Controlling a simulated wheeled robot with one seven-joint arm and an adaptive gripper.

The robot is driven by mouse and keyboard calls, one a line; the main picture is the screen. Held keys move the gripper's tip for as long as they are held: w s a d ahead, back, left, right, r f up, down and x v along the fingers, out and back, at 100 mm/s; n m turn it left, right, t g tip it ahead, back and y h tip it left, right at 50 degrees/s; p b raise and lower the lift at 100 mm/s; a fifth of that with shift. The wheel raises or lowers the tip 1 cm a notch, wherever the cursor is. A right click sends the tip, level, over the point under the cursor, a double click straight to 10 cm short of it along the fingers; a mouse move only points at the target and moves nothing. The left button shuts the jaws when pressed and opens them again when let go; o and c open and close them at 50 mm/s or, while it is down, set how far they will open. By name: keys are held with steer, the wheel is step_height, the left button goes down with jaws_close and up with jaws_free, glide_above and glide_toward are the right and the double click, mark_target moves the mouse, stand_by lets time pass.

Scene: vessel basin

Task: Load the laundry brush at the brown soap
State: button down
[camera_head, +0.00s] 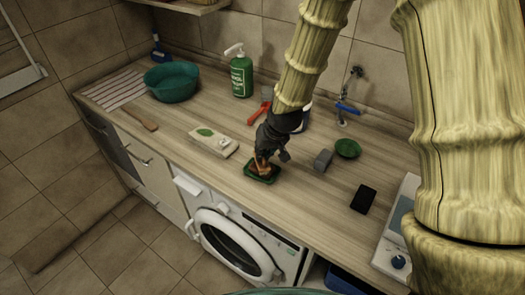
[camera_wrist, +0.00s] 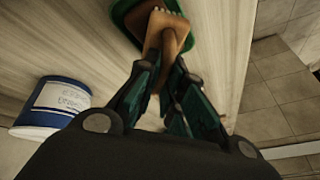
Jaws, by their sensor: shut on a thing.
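My gripper (camera_head: 266,153) is over the front middle of the counter, shut on a wooden brown thing that looks like the laundry brush (camera_wrist: 168,36). The brush is directly over a green soap dish (camera_head: 250,172). The dish also shows at the top of the wrist view (camera_wrist: 190,10). Brown soap (camera_wrist: 140,14) lies in the dish, partly hidden by the brush. The brush overlaps the soap in view; I cannot tell whether they touch.
A pale packet (camera_head: 213,142) lies left of the dish. A grey block (camera_head: 323,159), a green bowl (camera_head: 347,149) and a black slab (camera_head: 363,199) are to the right. A blue-and-white tub (camera_wrist: 52,105) stands near my gripper. A teal basin (camera_head: 171,84) and green bottle (camera_head: 241,77) stand behind.

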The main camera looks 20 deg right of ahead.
steer(key=shift+r+p, duration=2.6)
steer(key=shift+r, duration=0.85)
